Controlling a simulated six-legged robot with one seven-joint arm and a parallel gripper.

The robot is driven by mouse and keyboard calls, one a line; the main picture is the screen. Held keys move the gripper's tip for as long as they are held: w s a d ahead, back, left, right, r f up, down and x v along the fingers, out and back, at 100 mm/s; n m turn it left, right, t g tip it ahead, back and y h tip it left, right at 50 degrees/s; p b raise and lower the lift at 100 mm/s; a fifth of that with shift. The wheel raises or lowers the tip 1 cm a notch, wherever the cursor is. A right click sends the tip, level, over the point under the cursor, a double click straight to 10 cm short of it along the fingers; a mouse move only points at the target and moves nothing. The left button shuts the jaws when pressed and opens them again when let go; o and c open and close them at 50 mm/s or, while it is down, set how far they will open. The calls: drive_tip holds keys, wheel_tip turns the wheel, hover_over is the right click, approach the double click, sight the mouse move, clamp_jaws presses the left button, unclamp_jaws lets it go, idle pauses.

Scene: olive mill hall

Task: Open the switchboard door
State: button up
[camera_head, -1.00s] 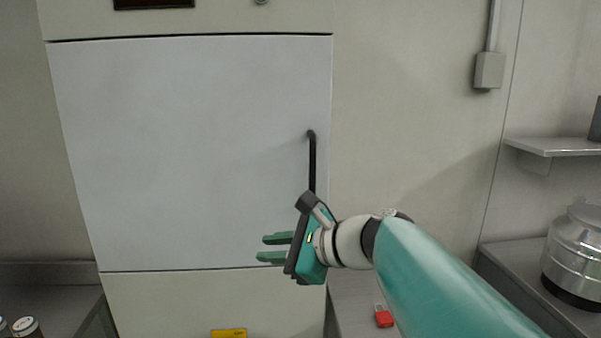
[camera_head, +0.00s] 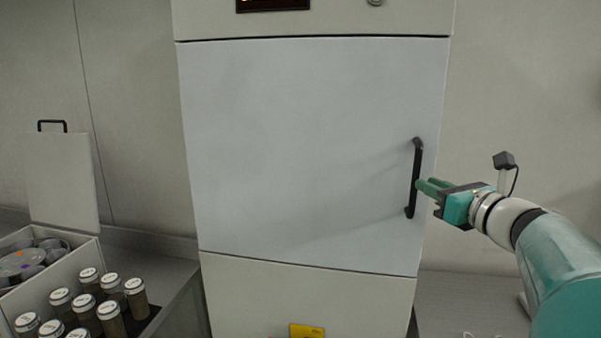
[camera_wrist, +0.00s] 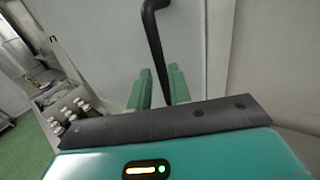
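The switchboard door (camera_head: 310,150) is a large pale grey panel in a tall cabinet. It sits flush in the cabinet front, shut. Its black vertical bar handle (camera_head: 415,175) is near the door's right edge. My gripper (camera_head: 424,187) comes from the right, its green fingertips at the handle's middle to lower part. In the wrist view, the handle (camera_wrist: 154,40) runs down towards the gap between the two fingers (camera_wrist: 161,80), which stand apart. The handle's lower end is hidden there, and I cannot tell whether the fingers touch it.
A grey counter at the left holds an open box (camera_head: 60,185) with a raised lid and several capped jars (camera_head: 90,300). A lower counter (camera_head: 470,300) stands right of the cabinet. A yellow label (camera_head: 306,331) is below the door. The space before the door is clear.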

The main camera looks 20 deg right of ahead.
sight(415, 178)
drive_tip(key=w, duration=0.5)
drive_tip(key=shift+w, duration=0.1)
drive_tip(key=shift+c, duration=0.2)
clamp_jaws()
